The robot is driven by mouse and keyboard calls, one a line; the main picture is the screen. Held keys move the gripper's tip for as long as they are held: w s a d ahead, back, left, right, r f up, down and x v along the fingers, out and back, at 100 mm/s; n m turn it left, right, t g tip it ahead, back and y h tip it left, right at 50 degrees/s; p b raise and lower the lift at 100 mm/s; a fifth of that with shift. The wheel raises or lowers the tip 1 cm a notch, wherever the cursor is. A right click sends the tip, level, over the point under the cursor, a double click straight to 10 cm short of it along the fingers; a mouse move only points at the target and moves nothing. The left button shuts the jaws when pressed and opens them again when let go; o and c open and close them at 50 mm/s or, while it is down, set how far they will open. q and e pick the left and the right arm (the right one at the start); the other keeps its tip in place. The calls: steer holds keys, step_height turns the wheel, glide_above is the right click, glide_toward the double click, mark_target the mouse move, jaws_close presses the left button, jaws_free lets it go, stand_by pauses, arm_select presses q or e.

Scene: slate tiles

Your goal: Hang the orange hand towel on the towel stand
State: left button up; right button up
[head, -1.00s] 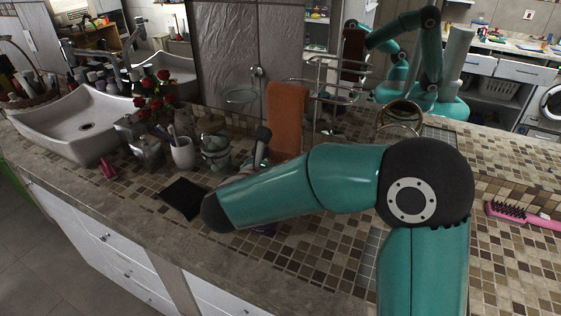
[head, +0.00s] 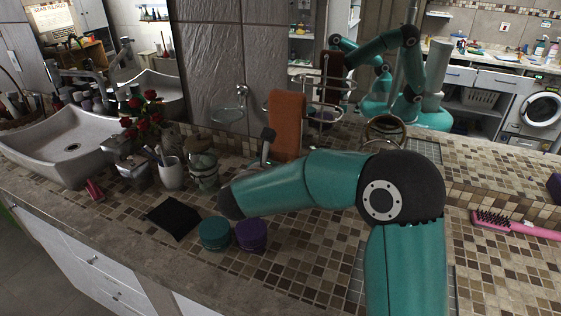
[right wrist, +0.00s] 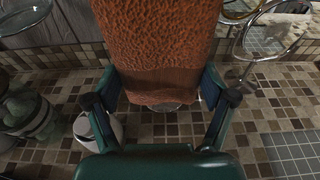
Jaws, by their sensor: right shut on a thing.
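The orange hand towel (head: 287,126) hangs down over the counter in the head view, and it fills the upper middle of the right wrist view (right wrist: 160,40). My right gripper (right wrist: 161,82) is shut on the towel, with one finger at each side of it. In the head view my own forearm hides most of this gripper. I cannot tell whether the towel touches a rail. My left gripper is out of view.
A glass jar (head: 204,170) and a white cup (head: 171,172) stand left of the towel. Teal (head: 214,233) and purple (head: 251,235) round containers are near my forearm. A round mirror (head: 385,130) stands to the right, and a pink brush (head: 515,224) lies further right. A wall mirror reflects my arm.

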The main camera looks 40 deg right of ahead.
steer(key=shift+r+p+x, duration=0.25)
steer(key=shift+p+x, duration=0.1)
steer(key=shift+x, duration=0.85)
steer(key=shift+r+p+x, duration=0.25)
steer(key=shift+p+x, duration=0.1)
steer(key=shift+x, duration=0.85)
step_height(320, 180, down, 6)
steer(key=b, duration=0.6)
steer(key=shift+d+f, duration=0.15)
steer(key=shift+f, duration=0.1)
steer(key=shift+w, duration=0.1)
steer(key=o, duration=1)
steer(key=v, duration=1.2)
steer(key=shift+f, duration=0.1)
